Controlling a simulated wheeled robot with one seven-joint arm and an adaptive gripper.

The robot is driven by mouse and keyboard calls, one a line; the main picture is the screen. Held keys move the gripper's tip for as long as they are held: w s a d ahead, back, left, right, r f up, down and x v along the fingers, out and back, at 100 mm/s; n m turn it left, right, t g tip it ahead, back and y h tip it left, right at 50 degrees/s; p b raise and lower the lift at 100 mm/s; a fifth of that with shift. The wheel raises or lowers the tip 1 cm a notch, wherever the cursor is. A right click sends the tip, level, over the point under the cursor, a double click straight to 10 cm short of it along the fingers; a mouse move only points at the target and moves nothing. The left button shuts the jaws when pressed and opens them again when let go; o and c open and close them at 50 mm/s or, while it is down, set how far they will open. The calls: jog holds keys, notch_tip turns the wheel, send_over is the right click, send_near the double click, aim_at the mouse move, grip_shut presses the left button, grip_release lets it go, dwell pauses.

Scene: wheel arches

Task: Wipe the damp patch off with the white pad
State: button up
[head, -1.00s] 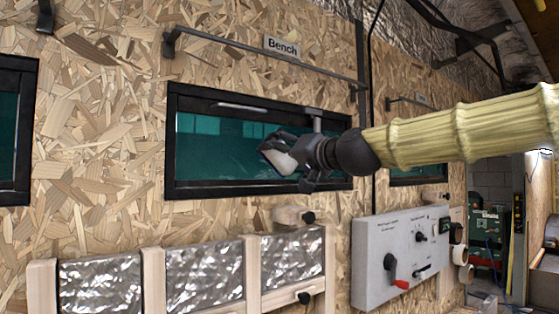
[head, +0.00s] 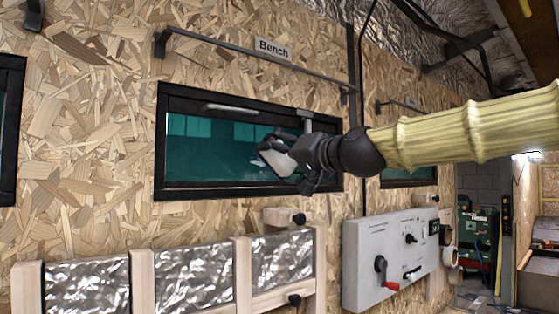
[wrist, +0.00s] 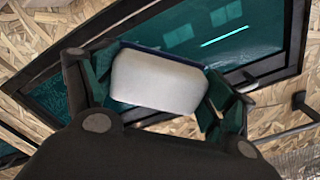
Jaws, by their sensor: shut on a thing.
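The white pad (head: 279,158) is held in my gripper (head: 272,150), in front of the right half of the black-framed window (head: 200,150). In the wrist view the pad (wrist: 158,82) sits between the two fingers of my gripper (wrist: 155,90), with its pale face showing. I cannot tell whether the pad touches the glass. Faint whitish speckles, possibly the damp patch (wrist: 45,97), show on the teal pane at the left of the wrist view. In the head view the patch is not clear; my gripper and the pad cover part of the pane.
A light handle bar (head: 230,107) runs along the window's top, and a dark rail (head: 250,62) crosses the chipboard above. A grey control box (head: 385,258) with a red-tipped lever juts out at lower right. Wooden-framed foil panels (head: 190,282) line the wall below.

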dwell(0.3)
jog(key=shift+f+x, duration=0.25)
jog(key=shift+x, duration=0.8)
jog(key=shift+f+x, duration=0.25)
jog(key=shift+x, duration=0.75)
jog(key=shift+f+x, duration=0.25)
jog(key=shift+x, duration=0.8)
jog(key=shift+w+a, duration=0.15)
jog(key=shift+a, duration=0.15)
jog(key=shift+w+a, duration=0.4)
jog(key=shift+w, duration=0.2)
jog(key=shift+w+d, duration=0.55)
jog(key=shift+d, duration=0.3)
jog(key=shift+w+d, duration=0.55)
jog(key=shift+d, duration=0.25)
jog(key=shift+w, duration=0.15)
jog(key=shift+a, duration=0.1)
